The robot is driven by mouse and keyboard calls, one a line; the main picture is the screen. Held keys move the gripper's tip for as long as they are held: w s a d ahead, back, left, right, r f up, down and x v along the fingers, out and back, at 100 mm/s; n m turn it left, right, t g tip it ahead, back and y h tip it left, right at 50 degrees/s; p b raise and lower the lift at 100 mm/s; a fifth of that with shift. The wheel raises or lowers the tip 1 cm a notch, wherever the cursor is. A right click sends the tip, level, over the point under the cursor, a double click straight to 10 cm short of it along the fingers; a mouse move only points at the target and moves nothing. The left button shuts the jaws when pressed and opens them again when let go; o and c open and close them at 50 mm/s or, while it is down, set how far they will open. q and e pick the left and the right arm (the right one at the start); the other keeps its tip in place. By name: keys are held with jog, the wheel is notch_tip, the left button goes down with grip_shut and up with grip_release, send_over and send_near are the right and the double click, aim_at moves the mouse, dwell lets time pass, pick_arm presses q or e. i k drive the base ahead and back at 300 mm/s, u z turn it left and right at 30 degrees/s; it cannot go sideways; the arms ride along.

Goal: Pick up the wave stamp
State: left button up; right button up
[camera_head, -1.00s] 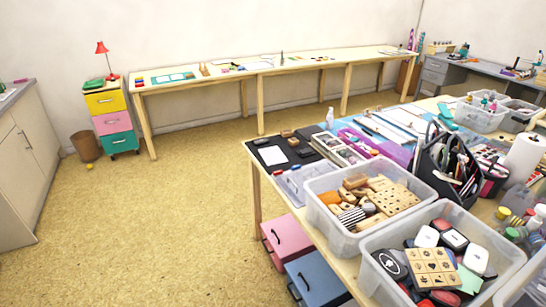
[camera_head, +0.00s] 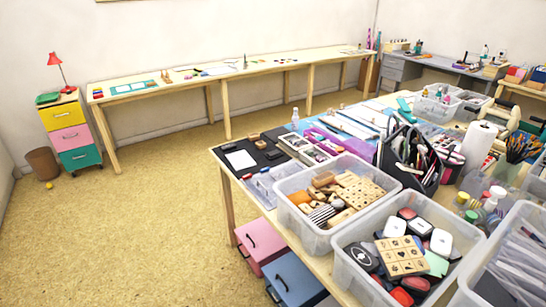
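No stamp can be told as the wave stamp at this size. A clear bin (camera_head: 291,216) on the near worktable holds wooden stamps and blocks, among them a black-and-white striped piece (camera_head: 320,214). Several small dark wooden-topped stamps, such as one stamp (camera_head: 254,136), stand on a black mat (camera_head: 226,154) beside a white sheet (camera_head: 240,159). A second clear bin (camera_head: 350,271) holds inkpads and a wooden block with printed symbols (camera_head: 402,256). Neither of my grippers is in view.
The near worktable also carries a black tool caddy (camera_head: 391,167) and a paper roll (camera_head: 478,143). Pink (camera_head: 262,242) and blue (camera_head: 294,281) drawer boxes sit under it. Open floor (camera_head: 130,230) lies to the left, up to a long wooden table (camera_head: 215,76) along the wall.

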aim_at(254, 136)
jog(key=u, duration=0.85)
jog(key=i, duration=5.75)
jog(key=z, duration=2.85)
jog(key=i, duration=2.15)
